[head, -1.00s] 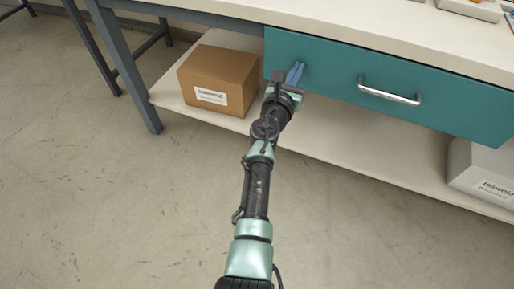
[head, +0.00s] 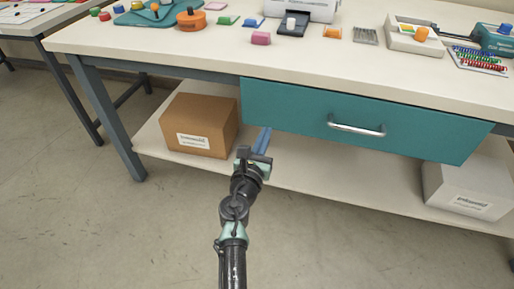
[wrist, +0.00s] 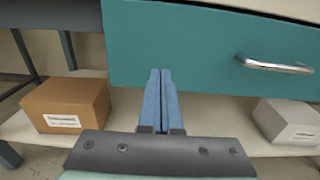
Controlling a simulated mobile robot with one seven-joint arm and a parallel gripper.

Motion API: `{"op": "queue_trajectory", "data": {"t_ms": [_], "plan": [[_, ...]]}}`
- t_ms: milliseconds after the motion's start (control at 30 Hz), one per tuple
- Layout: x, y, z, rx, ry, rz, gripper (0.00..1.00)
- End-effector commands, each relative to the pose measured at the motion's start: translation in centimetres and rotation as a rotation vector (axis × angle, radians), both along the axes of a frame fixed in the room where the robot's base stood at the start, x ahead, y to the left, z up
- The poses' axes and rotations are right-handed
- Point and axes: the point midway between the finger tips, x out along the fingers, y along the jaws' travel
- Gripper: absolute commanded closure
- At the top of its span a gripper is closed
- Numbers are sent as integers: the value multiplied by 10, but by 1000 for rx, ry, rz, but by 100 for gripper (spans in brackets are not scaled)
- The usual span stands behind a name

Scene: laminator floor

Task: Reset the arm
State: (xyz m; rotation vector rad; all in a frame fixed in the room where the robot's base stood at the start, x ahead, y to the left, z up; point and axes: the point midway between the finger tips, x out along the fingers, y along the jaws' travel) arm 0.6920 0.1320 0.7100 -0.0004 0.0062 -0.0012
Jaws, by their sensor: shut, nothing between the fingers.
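My gripper (head: 263,140) has blue fingers and is shut with nothing between them. In the head view it is in front of the workbench, just below the left end of the teal drawer (head: 290,107). In the wrist view my gripper (wrist: 166,100) points at the teal drawer front (wrist: 185,50), left of its silver handle (wrist: 275,65). The drawer looks closed. The handle (head: 356,127) is well to the right of my gripper in the head view, and the gripper is apart from it.
A brown box (head: 198,125) and a white box (head: 468,188) stand on the lower shelf (head: 320,182). The benchtop (head: 220,55) holds a printer-like machine (head: 300,10), an orange round container (head: 191,20) and several small coloured items. A bench leg (head: 108,120) stands at left. The floor in front is clear.

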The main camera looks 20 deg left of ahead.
Motion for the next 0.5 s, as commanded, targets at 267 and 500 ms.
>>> {"op": "queue_trajectory", "data": {"t_ms": [267, 500], "plan": [[-42, 0, 0, -1, 2, 1, 100], [-53, 1, 0, 0, 0, 0, 100]]}}
